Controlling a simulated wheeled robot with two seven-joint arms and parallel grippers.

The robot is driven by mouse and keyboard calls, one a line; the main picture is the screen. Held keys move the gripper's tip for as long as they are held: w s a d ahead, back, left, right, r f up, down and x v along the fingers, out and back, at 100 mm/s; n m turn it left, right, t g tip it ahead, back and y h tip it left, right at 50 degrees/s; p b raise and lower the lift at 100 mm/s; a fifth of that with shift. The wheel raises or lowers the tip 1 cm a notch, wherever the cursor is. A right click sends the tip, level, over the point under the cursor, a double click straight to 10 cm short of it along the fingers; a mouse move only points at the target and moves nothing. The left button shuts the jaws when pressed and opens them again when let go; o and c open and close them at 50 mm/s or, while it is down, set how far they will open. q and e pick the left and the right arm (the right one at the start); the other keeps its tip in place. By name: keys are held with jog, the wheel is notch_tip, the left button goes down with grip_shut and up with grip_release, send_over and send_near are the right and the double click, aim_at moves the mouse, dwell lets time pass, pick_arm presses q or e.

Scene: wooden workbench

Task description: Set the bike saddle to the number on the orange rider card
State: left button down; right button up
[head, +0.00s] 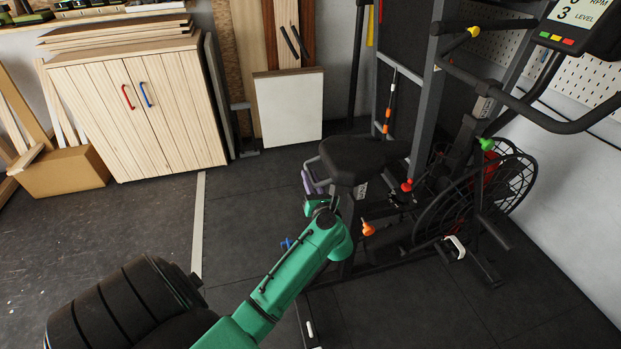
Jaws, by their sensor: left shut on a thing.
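The black bike saddle (362,155) sits on its dark upright post (347,225) on the exercise bike. A small white label (360,191) is on the post just under the saddle; I cannot read it. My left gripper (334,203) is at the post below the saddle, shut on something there. My own green wrist partly hides the grip, but it looks like the saddle post. An orange knob (369,229) shows at the right of the post. I cannot make out the orange rider card. My right gripper is not in view.
The bike's red knob (406,186), green knob (486,144), fan wheel (510,190) and handlebar (560,122) stand to the right. A wooden cabinet (140,110) stands at the back left. The dark floor between is mostly clear.

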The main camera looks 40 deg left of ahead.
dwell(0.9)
pick_arm(q)
notch_tip(320, 180, up, 3)
jog(key=p, duration=0.3)
jog(key=shift+r, duration=0.15)
jog(key=c, duration=0.8)
grip_release()
jog(key=shift+c, duration=0.2)
jog(key=shift+d+f, duration=0.1)
jog(key=shift+f, duration=0.15)
